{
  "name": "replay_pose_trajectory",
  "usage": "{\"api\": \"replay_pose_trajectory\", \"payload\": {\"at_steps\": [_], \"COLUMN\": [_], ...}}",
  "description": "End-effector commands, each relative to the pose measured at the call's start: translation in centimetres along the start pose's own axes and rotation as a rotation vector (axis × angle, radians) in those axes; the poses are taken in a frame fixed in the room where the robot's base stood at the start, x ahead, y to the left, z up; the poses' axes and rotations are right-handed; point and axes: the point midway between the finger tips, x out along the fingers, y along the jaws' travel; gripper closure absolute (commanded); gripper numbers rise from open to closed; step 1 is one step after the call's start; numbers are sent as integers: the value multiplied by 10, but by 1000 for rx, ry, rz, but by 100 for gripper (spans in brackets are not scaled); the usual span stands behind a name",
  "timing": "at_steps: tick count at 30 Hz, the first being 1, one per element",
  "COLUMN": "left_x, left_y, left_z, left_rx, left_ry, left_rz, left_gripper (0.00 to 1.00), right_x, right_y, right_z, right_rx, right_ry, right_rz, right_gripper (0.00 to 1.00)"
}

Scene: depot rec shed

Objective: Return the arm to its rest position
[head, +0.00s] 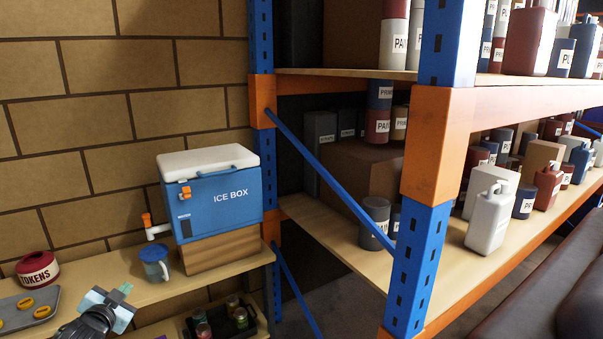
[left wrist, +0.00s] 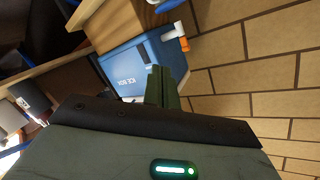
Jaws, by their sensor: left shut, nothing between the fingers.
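My left gripper (head: 117,296) shows at the lower left of the head view, over the front of the wooden shelf (head: 95,268). Its fingers are shut with nothing between them. In the left wrist view the closed fingers (left wrist: 162,88) stand in front of the blue ice box (left wrist: 135,72), which is seen sideways. In the head view the ice box (head: 222,197) has a white lid and sits on a wooden block, up and to the right of the gripper, apart from it. My right gripper is in neither view.
A blue mug (head: 155,263) stands beside the ice box, under its orange-handled tap (head: 153,228). A red tokens pot (head: 37,270) and a grey tray (head: 25,312) with yellow pieces are left of the gripper. A dark caddy (head: 228,321) sits below. A blue-and-orange rack (head: 428,180) fills the right.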

Motion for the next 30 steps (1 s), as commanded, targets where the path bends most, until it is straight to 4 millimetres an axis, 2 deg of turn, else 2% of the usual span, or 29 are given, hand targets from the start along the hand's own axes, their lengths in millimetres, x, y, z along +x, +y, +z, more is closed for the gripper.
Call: {"api": "replay_pose_trajectory", "payload": {"at_steps": [1,5,8,12,14,18,21,24,27,30], "left_x": [-9,-39,-71,-127,-154,-225,-277,-322,-354,-374], "left_y": [26,90,142,209,236,290,319,339,350,356], "left_z": [11,40,63,91,101,121,129,133,134,134], "left_rx": [-9,-38,-72,-133,-163,-246,-309,-365,-408,-435], "left_ry": [-11,-42,-72,-121,-145,-211,-262,-310,-347,-372], "left_rz": [35,126,200,296,335,416,461,491,507,515], "left_gripper": [100,100,100,100,100,100,100,100,100,100], "right_x": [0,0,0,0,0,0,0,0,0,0], "right_y": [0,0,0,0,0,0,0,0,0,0], "right_z": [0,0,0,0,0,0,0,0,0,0], "right_rx": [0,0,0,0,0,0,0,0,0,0], "right_ry": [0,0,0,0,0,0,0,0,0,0], "right_rz": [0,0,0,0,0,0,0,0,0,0], "right_gripper": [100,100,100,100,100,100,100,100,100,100]}}
